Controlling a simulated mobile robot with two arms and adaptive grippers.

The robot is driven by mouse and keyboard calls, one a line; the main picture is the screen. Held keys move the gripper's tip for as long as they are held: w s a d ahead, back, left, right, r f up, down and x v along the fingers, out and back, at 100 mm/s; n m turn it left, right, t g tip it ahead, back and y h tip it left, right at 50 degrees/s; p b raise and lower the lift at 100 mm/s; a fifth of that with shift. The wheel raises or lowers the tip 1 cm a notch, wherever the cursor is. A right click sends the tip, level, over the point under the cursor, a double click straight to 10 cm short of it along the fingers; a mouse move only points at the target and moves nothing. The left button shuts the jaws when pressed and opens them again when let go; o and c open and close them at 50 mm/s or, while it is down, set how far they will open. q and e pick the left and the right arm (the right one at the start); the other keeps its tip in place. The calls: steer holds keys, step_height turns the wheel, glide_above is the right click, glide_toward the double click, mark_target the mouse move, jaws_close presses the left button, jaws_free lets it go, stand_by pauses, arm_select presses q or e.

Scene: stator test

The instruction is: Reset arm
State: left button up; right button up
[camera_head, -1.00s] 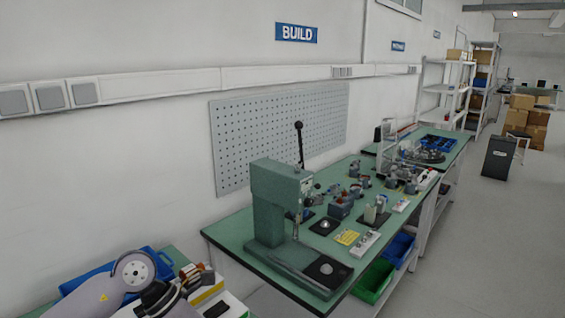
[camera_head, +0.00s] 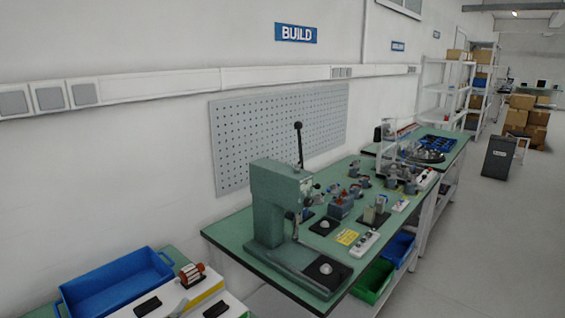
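Neither of my grippers is in the head view now, and no part of my arms shows. The spot at the lower left where my arm showed earlier is clear. There a blue tray (camera_head: 88,293) stands on a green bench. It looks empty. Beside it a small red and silver part (camera_head: 191,273) sits on a white fixture (camera_head: 206,291).
A green workbench (camera_head: 228,235) carries a green press (camera_head: 275,205) with a black-knobbed lever and several small parts. Blue and green bins hang under its right side. A perforated panel (camera_head: 280,130) is on the wall. Open floor (camera_head: 480,255) lies to the right.

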arm_select(q)
steer(key=s+a+f+n+g+y, duration=0.1)
steer(key=s+a+f+n+g, duration=0.15)
steer(key=s+f+g, duration=0.65)
steer(key=s+a+f+n+g, duration=0.1)
steer(key=s+f+n+g, duration=0.25)
steer(key=s+f, duration=0.95)
steer(key=s+f+g, duration=0.1)
steer(key=s+f, duration=0.1)
steer(key=f, duration=1)
steer(key=s+f+g, duration=0.1)
steer(key=s+f, duration=0.1)
steer(key=f, duration=1)
steer(key=s+a+f+g, duration=0.1)
steer(key=s+a+f, duration=0.1)
steer(key=s+f, duration=1.3)
steer(key=shift+s+a+f+m, duration=0.3)
steer(key=shift+s+a, duration=0.05)
steer(key=shift+s, duration=0.5)
steer(key=shift+c, duration=0.2)
